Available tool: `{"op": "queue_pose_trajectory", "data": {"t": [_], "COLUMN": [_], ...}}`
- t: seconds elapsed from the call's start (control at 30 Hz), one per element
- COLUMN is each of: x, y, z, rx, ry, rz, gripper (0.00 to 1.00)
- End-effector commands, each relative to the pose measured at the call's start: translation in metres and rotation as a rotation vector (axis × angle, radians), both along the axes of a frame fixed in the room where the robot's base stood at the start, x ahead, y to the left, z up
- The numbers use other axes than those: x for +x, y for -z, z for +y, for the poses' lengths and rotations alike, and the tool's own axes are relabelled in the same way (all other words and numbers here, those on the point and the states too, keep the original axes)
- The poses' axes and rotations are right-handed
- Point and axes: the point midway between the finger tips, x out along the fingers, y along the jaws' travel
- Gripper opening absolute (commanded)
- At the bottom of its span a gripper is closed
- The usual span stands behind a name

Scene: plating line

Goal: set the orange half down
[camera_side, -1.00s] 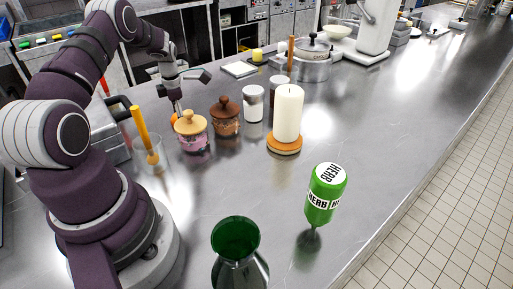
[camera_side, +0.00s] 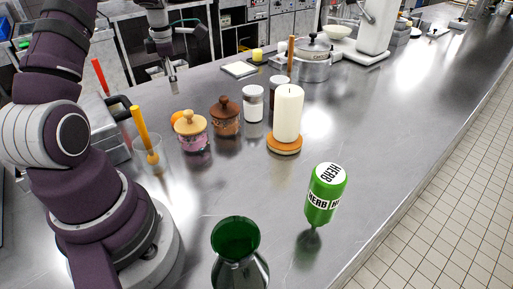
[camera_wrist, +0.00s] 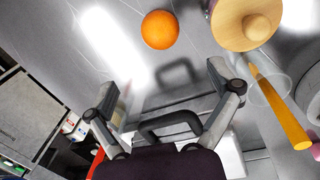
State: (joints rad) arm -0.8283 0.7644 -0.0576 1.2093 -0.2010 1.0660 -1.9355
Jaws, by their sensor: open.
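The orange half (camera_wrist: 160,30) rests on the steel counter in the wrist view, its round orange side up. In the side view the orange half (camera_side: 177,117) shows partly behind the pink jar with a wooden lid (camera_side: 190,132). My gripper (camera_wrist: 165,95) is open, its two fingers spread wide with nothing between them. In the side view my gripper (camera_side: 173,86) hangs above the counter, up and behind the orange half, clear of it.
A brown lidded jar (camera_side: 226,117), a white jar (camera_side: 253,103) and a candle (camera_side: 288,113) on a wooden base stand right of the orange half. A glass (camera_side: 150,155) holding a yellow-handled tool stands in front. A grey metal box with a black handle (camera_side: 118,107) is at left.

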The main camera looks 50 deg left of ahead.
Motion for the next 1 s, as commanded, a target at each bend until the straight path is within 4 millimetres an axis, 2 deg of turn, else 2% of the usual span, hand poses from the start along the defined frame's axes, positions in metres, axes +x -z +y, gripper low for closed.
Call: {"op": "queue_pose_trajectory", "data": {"t": [0.13, 0.17, 0.23, 0.37, 0.5, 0.6, 0.7, 0.83, 1.0], "x": [0.004, 0.006, 0.015, 0.020, -0.004, -0.029, -0.050, -0.063, -0.065], "y": [-0.017, -0.023, -0.043, -0.084, -0.109, -0.110, -0.104, -0.097, -0.095], "z": [-0.008, -0.014, -0.038, -0.106, -0.182, -0.223, -0.248, -0.261, -0.263], "rx": [0.010, 0.019, 0.052, 0.160, 0.330, 0.476, 0.608, 0.708, 0.723], "ry": [0.065, 0.126, 0.357, 0.994, 1.738, 2.211, 2.549, 2.764, 2.801], "rz": [-0.002, -0.004, -0.006, -0.002, 0.012, 0.030, 0.047, 0.064, 0.070], "gripper": [0.89, 0.89, 0.89, 0.89, 0.89, 0.89, 0.89, 0.89, 0.89]}}
